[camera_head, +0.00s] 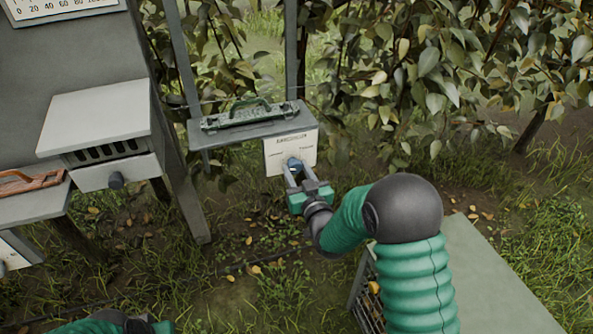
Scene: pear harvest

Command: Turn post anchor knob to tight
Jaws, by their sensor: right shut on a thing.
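The post anchor knob (294,164) is a small blue-grey knob on a pale panel (303,142) with printed markings. The panel hangs at the front of a small grey shelf between two posts. My right gripper (294,172) is shut on the knob, its two fingers on either side of it. The fingers and the knob's small size hide the knob's exact angle and which marking it points to. A part of my left arm (105,323) shows at the bottom left edge; its gripper cannot be made out.
A green-handled tool (250,114) lies on the shelf above the panel. A grey-topped crate (480,270) stands at lower right. Leafy branches hang behind.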

